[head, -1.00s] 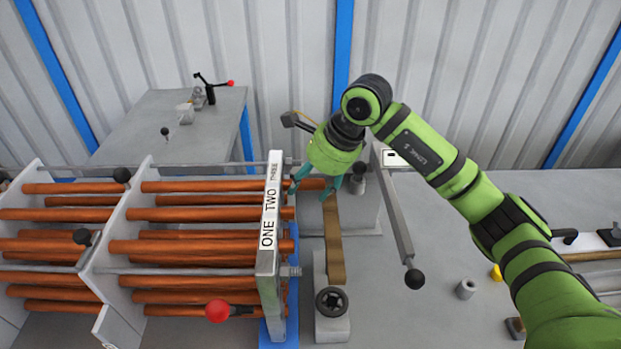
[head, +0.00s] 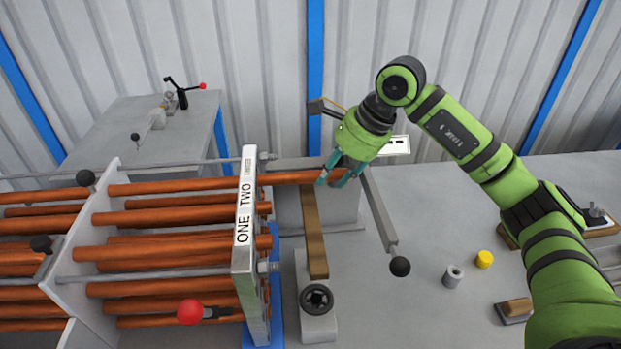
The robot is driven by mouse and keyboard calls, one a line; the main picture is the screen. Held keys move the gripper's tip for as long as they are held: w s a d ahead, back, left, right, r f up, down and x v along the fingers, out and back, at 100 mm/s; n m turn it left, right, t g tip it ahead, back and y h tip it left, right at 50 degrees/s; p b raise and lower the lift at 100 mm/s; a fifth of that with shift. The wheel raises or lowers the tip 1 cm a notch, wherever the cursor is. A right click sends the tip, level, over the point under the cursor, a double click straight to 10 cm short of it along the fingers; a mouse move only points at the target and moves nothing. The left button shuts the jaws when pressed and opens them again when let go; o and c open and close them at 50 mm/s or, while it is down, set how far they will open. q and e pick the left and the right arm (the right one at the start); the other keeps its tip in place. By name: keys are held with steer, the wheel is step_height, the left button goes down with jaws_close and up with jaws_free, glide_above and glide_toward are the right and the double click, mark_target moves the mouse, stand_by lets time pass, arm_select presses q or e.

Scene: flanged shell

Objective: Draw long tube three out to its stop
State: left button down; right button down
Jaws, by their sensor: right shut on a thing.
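The long copper tube three (head: 293,178) is in the top row, level with the word THREE on the labelled plate (head: 245,205). It sticks out to the right of the plate, well past the ends of the other tubes. My right gripper (head: 336,177) is shut on the tube near its right end, and its fingers partly hide that end. The tubes of rows one and two (head: 262,208) stick out only a little from the plate. My left gripper is not in view.
A brown strip (head: 314,235) and a black handwheel (head: 317,298) lie below the drawn tube. A grey lever with a black ball (head: 400,267) stands just right of the gripper. A red ball knob (head: 190,311) is at the front left. A yellow cap (head: 484,259) and grey bushing (head: 453,276) sit on the bench.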

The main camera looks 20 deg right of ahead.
steer(key=shift+d, duration=0.2)
steer(key=c, duration=1)
jaws_free()
steer(key=shift+o, duration=0.9)
steer(key=shift+s+d, duration=0.1)
steer(key=v, duration=1.2)
